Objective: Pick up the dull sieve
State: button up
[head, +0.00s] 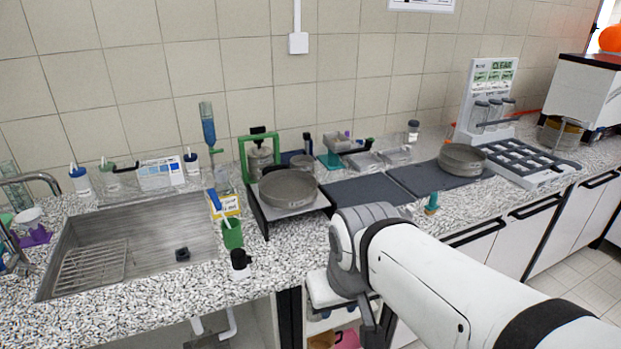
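The left one looks duller, but I cannot be certain which is the dull sieve. My gripper (362,318) hangs in front of the counter's front edge, below and to the right of the left sieve, apart from both. Its fingers are partly hidden by my arm, so its opening is unclear.
A steel sink (140,245) is at the left. Dark mats (366,190) leave free room between the sieves. A white rack (530,160) stands further right.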

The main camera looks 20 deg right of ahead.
aim_at(282, 189)
jog(key=z, duration=0.05)
jog(key=i, duration=1)
jog(key=z, duration=0.05)
